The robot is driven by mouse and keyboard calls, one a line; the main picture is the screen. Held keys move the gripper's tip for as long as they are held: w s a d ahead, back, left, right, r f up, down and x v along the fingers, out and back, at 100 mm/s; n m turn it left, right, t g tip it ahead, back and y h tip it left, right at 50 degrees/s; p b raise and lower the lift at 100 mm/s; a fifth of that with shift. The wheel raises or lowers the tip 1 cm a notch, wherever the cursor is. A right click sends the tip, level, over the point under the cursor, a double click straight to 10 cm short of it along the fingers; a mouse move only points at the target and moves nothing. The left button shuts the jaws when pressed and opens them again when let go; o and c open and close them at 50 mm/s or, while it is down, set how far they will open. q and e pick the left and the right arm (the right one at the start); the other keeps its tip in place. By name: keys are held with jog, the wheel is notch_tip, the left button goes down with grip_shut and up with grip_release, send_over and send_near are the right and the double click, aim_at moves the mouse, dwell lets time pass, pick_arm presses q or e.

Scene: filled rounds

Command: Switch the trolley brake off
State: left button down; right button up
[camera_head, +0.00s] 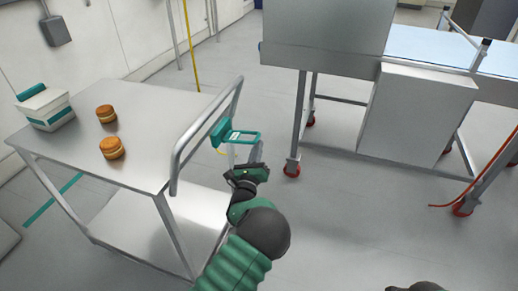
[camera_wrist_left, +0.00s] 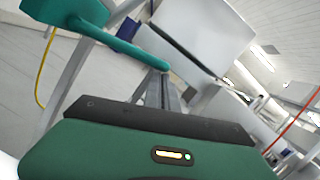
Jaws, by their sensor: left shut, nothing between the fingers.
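The steel trolley (camera_head: 165,125) stands at the left, with a tubular push rail (camera_head: 178,158) at its right end. A teal brake block (camera_head: 219,132) sits by the rail, with a teal loop-like lever (camera_head: 243,140) sticking out to the right. The teal part also shows at the upper left of the left wrist view (camera_wrist_left: 122,40). My left gripper (camera_head: 257,153) is shut and empty, just below and right of the lever. Its fingertips (camera_wrist_left: 165,85) reach toward the lever's end; I cannot tell whether they touch. My right gripper's fingers are out of view.
Two round filled pastries (camera_head: 112,147) and a white tub with teal trim (camera_head: 45,106) are on the trolley top. A steel machine (camera_head: 415,110) on red-wheeled legs stands at the right. Grey floor (camera_head: 340,220) is clear between. A dark part of mine shows at the bottom right.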

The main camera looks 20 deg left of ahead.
pick_arm(q)
jog(key=r+n+p, duration=0.2)
jog(key=r+n, duration=0.1)
jog(key=a+r+n+g+y+p, duration=0.1)
jog(key=r+n+p, duration=0.1)
jog(key=n, duration=0.1)
jog(key=a+r+n+y+p, duration=0.1)
jog(key=r+n+p, duration=0.2)
jog(key=shift+a+r+g, duration=0.25)
jog(key=shift+r+g, duration=0.05)
jog(key=a+r+n+p, duration=0.1)
jog(key=a+n, duration=0.1)
jog(key=a+r+n+g+p, duration=0.1)
jog(key=r+n, duration=0.1)
jog(key=shift+w+a+n+p, duration=0.1)
jog(key=shift+a+n+p, duration=0.25)
jog(key=shift+a+n, duration=0.05)
jog(key=shift+a+r+n, duration=0.2)
jog(key=shift+a+r, duration=0.05)
jog(key=shift+a, duration=0.7)
jog(key=shift+a+r+n, duration=0.2)
jog(key=shift+a+r, duration=0.05)
jog(key=shift+a, duration=0.7)
jog(key=shift+a, duration=0.1)
jog(key=shift+w, duration=0.1)
